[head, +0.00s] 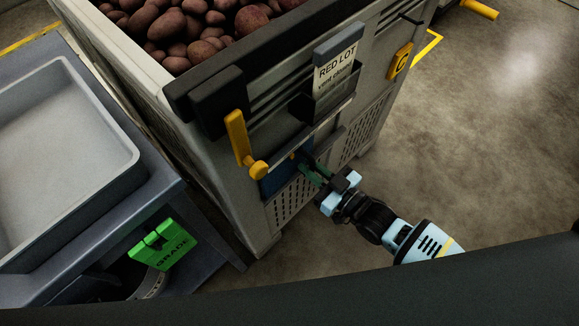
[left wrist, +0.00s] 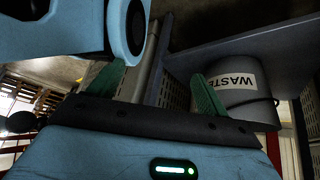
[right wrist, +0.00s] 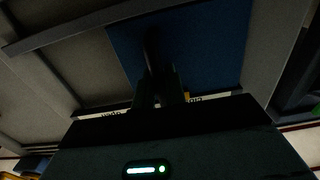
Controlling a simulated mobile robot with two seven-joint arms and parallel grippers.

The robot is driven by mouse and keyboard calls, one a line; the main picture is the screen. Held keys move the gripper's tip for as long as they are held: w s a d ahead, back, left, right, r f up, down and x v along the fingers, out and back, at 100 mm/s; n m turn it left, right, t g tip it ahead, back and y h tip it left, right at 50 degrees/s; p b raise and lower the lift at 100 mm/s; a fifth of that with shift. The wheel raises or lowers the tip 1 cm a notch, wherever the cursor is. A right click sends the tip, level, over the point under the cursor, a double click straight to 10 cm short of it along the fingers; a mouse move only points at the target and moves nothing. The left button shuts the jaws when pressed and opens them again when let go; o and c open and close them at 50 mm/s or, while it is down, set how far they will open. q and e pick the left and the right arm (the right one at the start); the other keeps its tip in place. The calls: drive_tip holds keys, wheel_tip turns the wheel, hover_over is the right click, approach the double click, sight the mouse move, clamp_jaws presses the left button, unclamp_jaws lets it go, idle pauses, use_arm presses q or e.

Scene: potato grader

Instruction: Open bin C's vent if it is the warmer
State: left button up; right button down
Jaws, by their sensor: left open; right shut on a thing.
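Bin C (head: 345,140) is a grey slatted bin full of red potatoes, with a yellow C tag (head: 402,62) on its front. A card reading RED LOT (head: 335,72) sits in its holder; the smaller print is unclear. The blue vent plate (head: 272,184) is low on the front and also fills the upper middle of the right wrist view (right wrist: 200,45). My right gripper (head: 310,172) is at this plate, shut on a dark vent handle (right wrist: 152,50). My left gripper (left wrist: 157,88) is open and empty, away from the vent.
A yellow lever (head: 236,138) with a round knob stands on the bin's front left. At left are a grey tray (head: 130,165) and a green GRADE block (head: 162,244). A WASTE bucket (left wrist: 250,105) is near my left gripper. Floor at right is clear.

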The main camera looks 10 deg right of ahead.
drive_tip(key=shift+w+d+b, duration=0.45)
drive_tip(key=shift+w+d, duration=0.4)
drive_tip(key=shift+d, duration=0.2)
drive_tip(key=shift+w+d+b, duration=0.45)
drive_tip(key=shift+w+d, duration=0.35)
drive_tip(key=shift+d, duration=0.3)
drive_tip(key=shift+w+d+b, duration=0.45)
drive_tip(key=shift+w+d, duration=0.4)
drive_tip(key=shift+d, duration=0.2)
